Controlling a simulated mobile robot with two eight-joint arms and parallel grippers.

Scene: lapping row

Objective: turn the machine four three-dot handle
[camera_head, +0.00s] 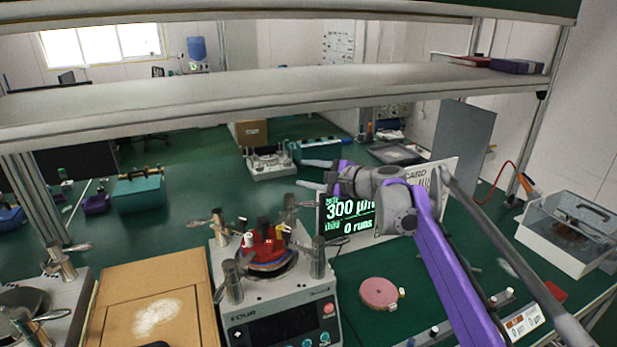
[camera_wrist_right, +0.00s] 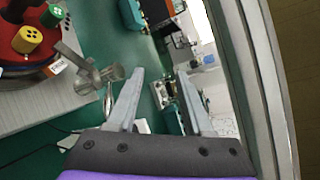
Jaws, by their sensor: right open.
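Machine four (camera_head: 255,322), marked FOUR, stands at the bottom centre in the head view. It carries a round plate with a red top and coloured knobs. Metal handles on posts stand around the plate, such as the front-right one (camera_head: 317,254) and the back-right one (camera_head: 291,208). I cannot make out which handle has three dots. My right gripper (camera_head: 301,174) is open and empty, above and behind the machine's back-right corner, fingers pointing left. In the right wrist view, its open fingers (camera_wrist_right: 161,73) are apart from a metal handle (camera_wrist_right: 88,72) to their left. My left gripper is not in view.
A display panel (camera_head: 347,215) reading 300 µm stands right of the machine. A pink disc (camera_head: 379,293) lies on the green bench. A cardboard box (camera_head: 123,275) is at left. A grey shelf (camera_head: 270,90) crosses above. A clear-sided case (camera_head: 566,235) stands at right.

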